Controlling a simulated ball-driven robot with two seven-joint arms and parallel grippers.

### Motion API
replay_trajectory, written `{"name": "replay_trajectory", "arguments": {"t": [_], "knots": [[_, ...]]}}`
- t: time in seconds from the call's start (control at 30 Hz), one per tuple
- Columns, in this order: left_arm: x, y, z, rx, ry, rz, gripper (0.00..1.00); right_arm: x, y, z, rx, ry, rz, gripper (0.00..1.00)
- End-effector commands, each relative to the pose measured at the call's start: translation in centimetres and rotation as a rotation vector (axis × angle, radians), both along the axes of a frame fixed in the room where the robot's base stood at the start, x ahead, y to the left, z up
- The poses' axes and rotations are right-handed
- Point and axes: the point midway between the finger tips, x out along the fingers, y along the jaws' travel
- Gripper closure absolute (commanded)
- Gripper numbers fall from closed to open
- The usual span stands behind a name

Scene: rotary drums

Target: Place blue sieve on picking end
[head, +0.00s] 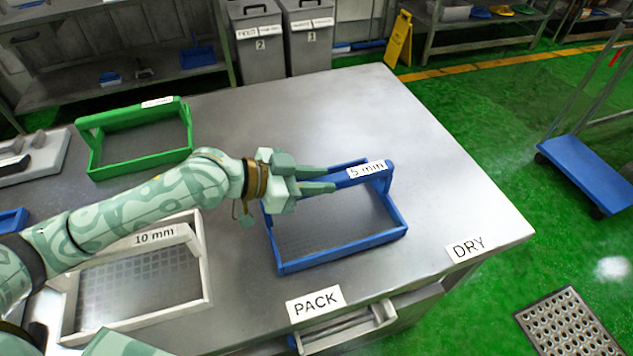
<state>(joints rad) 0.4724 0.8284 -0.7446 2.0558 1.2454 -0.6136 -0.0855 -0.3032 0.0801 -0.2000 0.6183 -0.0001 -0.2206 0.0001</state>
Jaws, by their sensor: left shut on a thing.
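The blue sieve (340,252) has a mesh bottom, a raised handle bar and a "5 mm" label. It is over the right part of the steel table (420,130), between the "PACK" label (315,302) and the middle of the top. I cannot tell whether its frame touches the table. My left gripper (331,179) comes in from the left and is shut on the left part of the handle bar. Its fingers hide some of the bar. No label reading "picking" shows. My right gripper is not in view.
A white "10 mm" sieve (207,262) lies under my left forearm. A green sieve (135,166) stands at the back left. A "DRY" label (467,247) marks the right corner. An open drawer (345,328) juts out in front. The table's back right is clear.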

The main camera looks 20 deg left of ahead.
Motion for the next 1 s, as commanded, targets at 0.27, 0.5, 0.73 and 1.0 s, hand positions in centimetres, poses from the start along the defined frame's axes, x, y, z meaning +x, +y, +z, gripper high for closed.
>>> {"name": "replay_trajectory", "arguments": {"t": [0.27,0.5,0.73,1.0], "knots": [[0.1,0.0,-0.2,-0.002,-0.005,0.0,1.0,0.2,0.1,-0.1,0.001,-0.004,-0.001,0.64],[0.0,0.0,-0.7,0.001,-0.002,0.0,0.57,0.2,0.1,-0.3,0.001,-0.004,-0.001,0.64],[0.0,0.0,-0.7,0.001,-0.002,0.0,0.55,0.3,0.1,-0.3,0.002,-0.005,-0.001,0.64],[-1.3,2.0,0.6,0.005,-0.002,0.0,0.55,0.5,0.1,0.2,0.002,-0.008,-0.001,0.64]]}}
